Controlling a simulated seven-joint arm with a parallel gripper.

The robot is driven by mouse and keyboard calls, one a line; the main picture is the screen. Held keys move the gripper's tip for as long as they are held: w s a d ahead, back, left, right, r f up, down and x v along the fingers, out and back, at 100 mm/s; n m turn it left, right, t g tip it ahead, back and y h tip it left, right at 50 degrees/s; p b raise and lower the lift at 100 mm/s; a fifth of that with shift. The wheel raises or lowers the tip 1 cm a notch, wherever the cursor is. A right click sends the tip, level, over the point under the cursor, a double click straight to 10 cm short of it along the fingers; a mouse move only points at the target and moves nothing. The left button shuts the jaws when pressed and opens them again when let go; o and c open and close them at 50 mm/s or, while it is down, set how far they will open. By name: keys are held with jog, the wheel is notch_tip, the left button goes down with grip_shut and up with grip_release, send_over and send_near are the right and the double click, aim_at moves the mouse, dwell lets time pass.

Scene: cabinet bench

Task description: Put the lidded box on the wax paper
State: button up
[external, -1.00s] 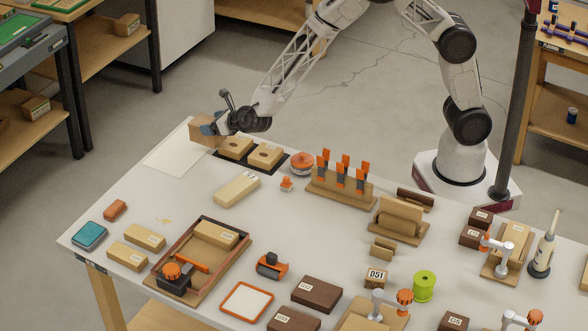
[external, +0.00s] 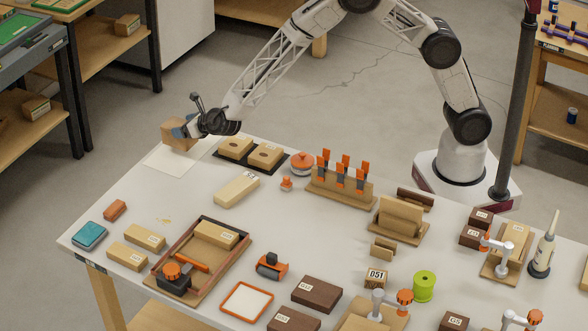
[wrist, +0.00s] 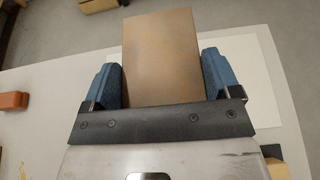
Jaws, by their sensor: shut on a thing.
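A brown box (external: 177,135) is between the fingers of my gripper (external: 188,131) at the far left corner of the table. In the wrist view the box (wrist: 161,58) fills the space between the two blue fingers of my gripper (wrist: 161,82). My gripper is shut on it. Its lid cannot be made out. The white wax paper (external: 169,162) lies flat on the table below; it also shows to the right of the box in the wrist view (wrist: 264,82). The box appears over the paper's far part. I cannot tell whether it touches the paper.
Two tan blocks on a black tray (external: 237,160) stand just right of the paper. A long tan block (external: 237,190) and an orange-topped round pot (external: 302,163) are nearby. The table (external: 135,190) in front of the paper is clear.

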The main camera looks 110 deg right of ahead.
dwell(0.3)
jog(key=shift+f, duration=1.75)
jog(key=shift+f, duration=0.1)
jog(key=o, duration=1.1)
jog(key=shift+c, duration=0.2)
jog(key=shift+s+a+r, duration=0.2)
jog(key=shift+r, duration=0.05)
jog(key=v, duration=1.1)
jog(key=shift+s+a+r, duration=0.1)
jog(key=shift+s+r, duration=0.05)
